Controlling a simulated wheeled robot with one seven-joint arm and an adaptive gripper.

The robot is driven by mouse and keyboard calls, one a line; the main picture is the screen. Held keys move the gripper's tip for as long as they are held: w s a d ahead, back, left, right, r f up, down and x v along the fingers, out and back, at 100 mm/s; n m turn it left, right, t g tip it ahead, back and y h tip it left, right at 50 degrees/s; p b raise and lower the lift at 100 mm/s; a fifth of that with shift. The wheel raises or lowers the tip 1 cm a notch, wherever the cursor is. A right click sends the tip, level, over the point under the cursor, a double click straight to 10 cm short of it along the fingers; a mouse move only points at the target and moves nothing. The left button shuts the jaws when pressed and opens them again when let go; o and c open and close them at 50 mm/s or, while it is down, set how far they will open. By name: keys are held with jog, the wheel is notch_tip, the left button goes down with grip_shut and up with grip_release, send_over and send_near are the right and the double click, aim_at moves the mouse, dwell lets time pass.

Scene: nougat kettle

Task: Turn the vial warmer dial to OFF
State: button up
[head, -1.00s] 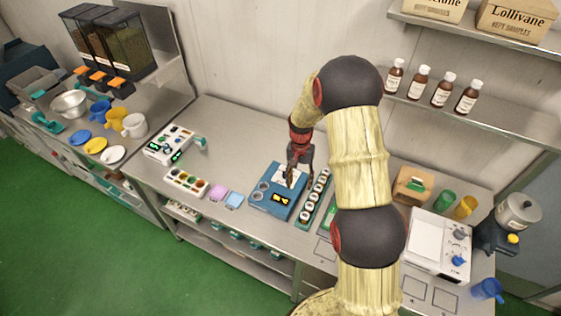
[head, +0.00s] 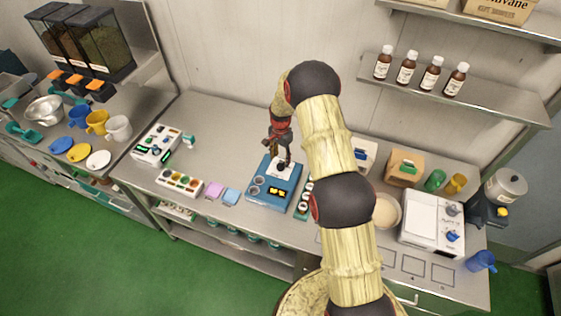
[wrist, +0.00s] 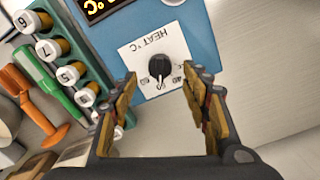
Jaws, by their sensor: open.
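The blue vial warmer (head: 264,197) stands on the steel bench in the head view, with two round wells and a lit orange display. Its black dial (wrist: 159,67) sits on a white plate marked HEAT °C in the wrist view. The numbers 40 and 60 show near the dial; no OFF mark is readable. My gripper (wrist: 165,80) is open, with its fingers on either side of the dial in the picture and nothing between them. I cannot tell how far above the dial the fingertips are. In the head view my gripper (head: 284,160) is over the warmer's back part.
A teal rack (wrist: 78,68) of numbered vials stands close beside the warmer. Orange and green tools (wrist: 38,100) lie beyond it. Pink and blue pads (head: 223,195) lie left of the warmer. Bare bench (head: 215,125) lies behind and left of the warmer.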

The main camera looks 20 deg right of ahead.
aim_at(281, 163)
jog(key=shift+f+p, duration=0.3)
jog(key=shift+f, duration=1.5)
jog(key=shift+c, duration=0.3)
jog(key=c, duration=1.1)
